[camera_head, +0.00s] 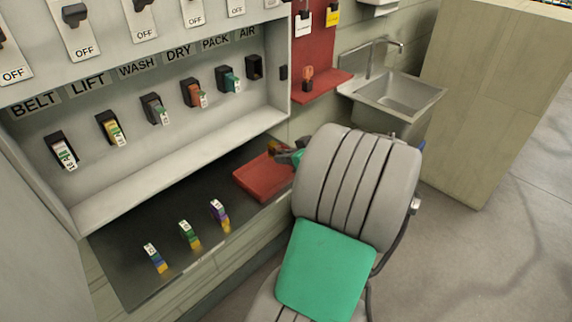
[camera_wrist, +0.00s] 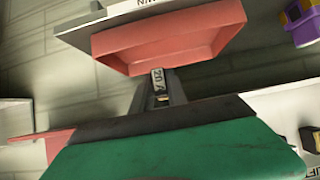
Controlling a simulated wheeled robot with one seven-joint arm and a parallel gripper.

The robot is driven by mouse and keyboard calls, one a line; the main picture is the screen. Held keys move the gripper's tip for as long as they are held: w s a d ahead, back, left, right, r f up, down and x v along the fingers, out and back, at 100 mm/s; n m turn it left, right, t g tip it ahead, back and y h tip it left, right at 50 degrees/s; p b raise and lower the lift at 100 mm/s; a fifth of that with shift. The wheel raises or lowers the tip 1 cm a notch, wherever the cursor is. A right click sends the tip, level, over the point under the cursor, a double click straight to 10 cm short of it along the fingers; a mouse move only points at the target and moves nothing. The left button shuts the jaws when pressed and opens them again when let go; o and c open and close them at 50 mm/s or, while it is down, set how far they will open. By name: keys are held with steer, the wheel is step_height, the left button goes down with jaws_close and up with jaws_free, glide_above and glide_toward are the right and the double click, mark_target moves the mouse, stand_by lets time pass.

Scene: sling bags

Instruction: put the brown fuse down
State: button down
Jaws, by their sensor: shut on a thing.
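My gripper (camera_head: 281,150) is at the far right end of the dark shelf, beside the red tray (camera_head: 262,178); my grey arm partly hides it. It is shut on the brown fuse (camera_head: 272,146), a small brownish shape there. In the wrist view the fuse (camera_wrist: 157,78) shows its pale "20 A" label between the dark fingertips (camera_wrist: 165,92). The red tray (camera_wrist: 165,40) lies just beyond it in that view and looks empty. I cannot tell whether the fuse touches the tray.
Above, labelled holders hold fuses, but the AIR holder (camera_head: 255,67) looks empty. A red ledge (camera_head: 318,88) and a metal sink (camera_head: 390,95) are behind my arm.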

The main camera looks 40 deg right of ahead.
mark_target(286, 174)
steer(key=shift+w+d+f, duration=0.4)
steer(key=shift+w+f, duration=0.2)
steer(key=shift+f, duration=0.25)
steer(key=shift+d+f, duration=0.1)
steer(key=shift+f, duration=1.65)
steer(key=c, duration=1.3)
jaws_free()
steer(key=shift+r, duration=0.2)
steer(key=v, duration=1.2)
